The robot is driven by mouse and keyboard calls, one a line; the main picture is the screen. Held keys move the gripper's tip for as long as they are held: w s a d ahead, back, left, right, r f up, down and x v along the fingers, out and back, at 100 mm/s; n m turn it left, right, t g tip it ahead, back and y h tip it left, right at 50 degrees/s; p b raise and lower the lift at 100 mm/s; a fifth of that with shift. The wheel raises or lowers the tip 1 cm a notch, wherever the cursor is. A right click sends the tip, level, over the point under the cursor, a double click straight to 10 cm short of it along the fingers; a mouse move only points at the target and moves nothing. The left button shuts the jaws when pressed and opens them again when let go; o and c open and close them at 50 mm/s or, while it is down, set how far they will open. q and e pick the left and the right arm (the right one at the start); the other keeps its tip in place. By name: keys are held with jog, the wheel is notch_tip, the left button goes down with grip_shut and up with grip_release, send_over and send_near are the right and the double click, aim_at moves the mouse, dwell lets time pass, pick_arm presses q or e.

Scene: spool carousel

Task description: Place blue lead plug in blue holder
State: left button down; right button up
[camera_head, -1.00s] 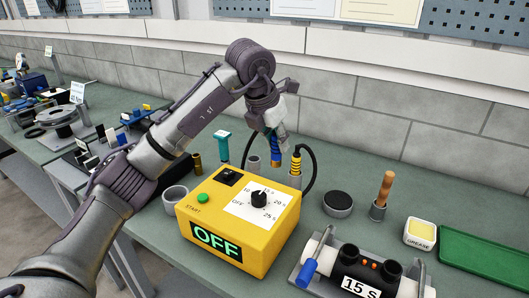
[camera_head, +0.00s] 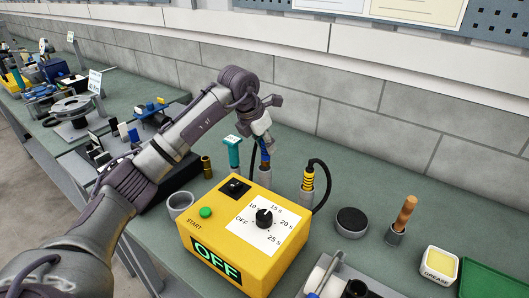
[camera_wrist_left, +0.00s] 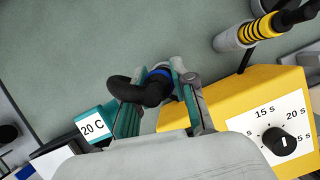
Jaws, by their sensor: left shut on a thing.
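My left gripper (camera_head: 264,140) is shut on the blue lead plug (camera_head: 265,155), behind the yellow box. The plug points downward and its black lead hangs beside it. A grey upright holder (camera_head: 264,179) stands right under the plug tip; I cannot tell whether the tip is just above its mouth or slightly inside. No blue mark shows on this holder. In the left wrist view the fingers close around the black plug body (camera_wrist_left: 152,90), with a blue ring (camera_wrist_left: 160,72) showing; the holder below is hidden. My right gripper is out of view.
The yellow timer box (camera_head: 245,236) reads OFF, close in front. A yellow-banded plug (camera_head: 308,178) stands in another grey holder to the right, its black cable looping up.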

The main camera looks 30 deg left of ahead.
aim_at(264, 156)
pick_arm(q)
jog(key=f, duration=0.1)
jog(key=f+p, duration=0.1)
jog(key=f, duration=0.1)
jog(key=shift+a+f, duration=0.2)
jog(key=shift+f, duration=0.55)
jog(key=c, duration=0.9)
grip_release()
jog(key=shift+c, duration=0.2)
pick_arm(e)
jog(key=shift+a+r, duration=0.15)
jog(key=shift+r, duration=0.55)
